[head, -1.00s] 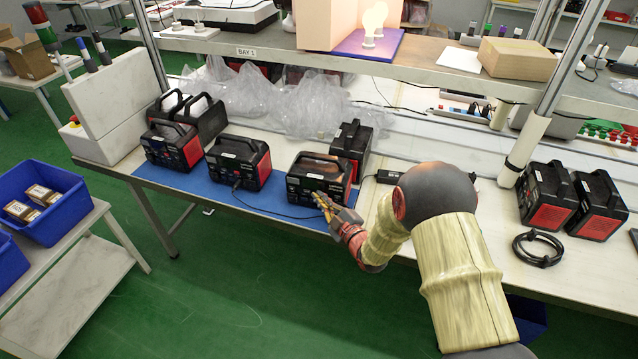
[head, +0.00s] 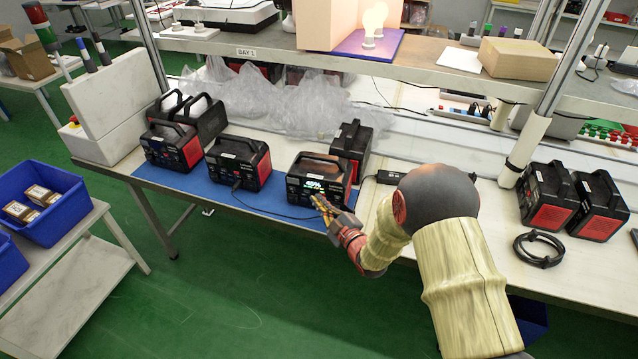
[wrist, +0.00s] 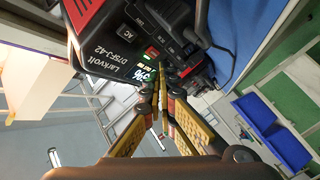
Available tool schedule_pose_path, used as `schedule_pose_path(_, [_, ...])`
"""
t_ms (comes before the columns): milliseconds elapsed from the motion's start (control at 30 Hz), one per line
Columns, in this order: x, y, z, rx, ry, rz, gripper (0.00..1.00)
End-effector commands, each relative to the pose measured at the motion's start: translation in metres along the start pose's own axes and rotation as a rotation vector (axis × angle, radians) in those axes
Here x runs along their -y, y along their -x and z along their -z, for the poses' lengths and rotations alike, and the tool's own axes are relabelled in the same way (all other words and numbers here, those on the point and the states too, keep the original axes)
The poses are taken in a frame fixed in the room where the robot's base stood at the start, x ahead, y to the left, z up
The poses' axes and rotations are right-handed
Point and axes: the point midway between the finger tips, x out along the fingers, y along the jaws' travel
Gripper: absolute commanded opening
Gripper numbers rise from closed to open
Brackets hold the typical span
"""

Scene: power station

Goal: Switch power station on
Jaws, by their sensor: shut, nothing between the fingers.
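The power station (head: 322,172), a black and red box with a top handle, stands upright on the blue mat. Its front display (head: 312,186) is lit with bright characters.
Similar power stations stand to the left (head: 240,162), behind (head: 350,145) and far right (head: 546,193). A black cable runs along the mat (head: 205,190). A coiled black cable (head: 538,250) lies at right. Clear plastic bags (head: 300,105) lie behind. A shelf (head: 420,72) overhangs the bench.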

Motion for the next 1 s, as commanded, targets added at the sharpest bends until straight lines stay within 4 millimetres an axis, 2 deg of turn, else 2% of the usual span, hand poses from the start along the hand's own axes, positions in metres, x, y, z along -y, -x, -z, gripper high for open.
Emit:
schedule_pose_path(700, [0.029,0.038,0.028,-0.001,0.0,0.001,0.0])
schedule_pose_path(1000, [0.03,0.042,0.03,0.0,0.0,0.0,0.0])
